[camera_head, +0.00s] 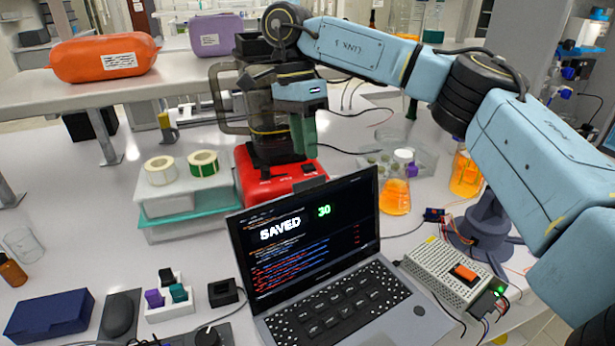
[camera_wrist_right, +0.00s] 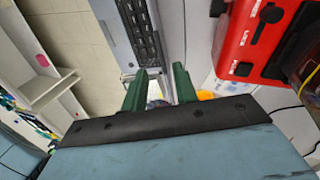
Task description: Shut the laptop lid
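The laptop (camera_head: 345,300) stands open on the bench at the front centre, its keyboard facing me. Its lid (camera_head: 310,240) is upright, tilted back a little, and its screen reads "SAVED" and "30". My right gripper (camera_head: 303,150) points down beyond the lid's top edge, in front of the red machine, and appears apart from the lid. In the right wrist view its green fingers (camera_wrist_right: 160,78) are spread with nothing held between them. Part of the laptop's keyboard (camera_wrist_right: 150,35) shows beyond them. My left gripper is in neither view.
The red machine (camera_head: 262,182) stands close behind the lid. A grey power supply (camera_head: 450,270) with wires sits to the laptop's right, and an orange flask (camera_head: 395,197) behind it. A small tube rack (camera_head: 168,302) and a black mouse (camera_head: 119,314) lie to the left.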

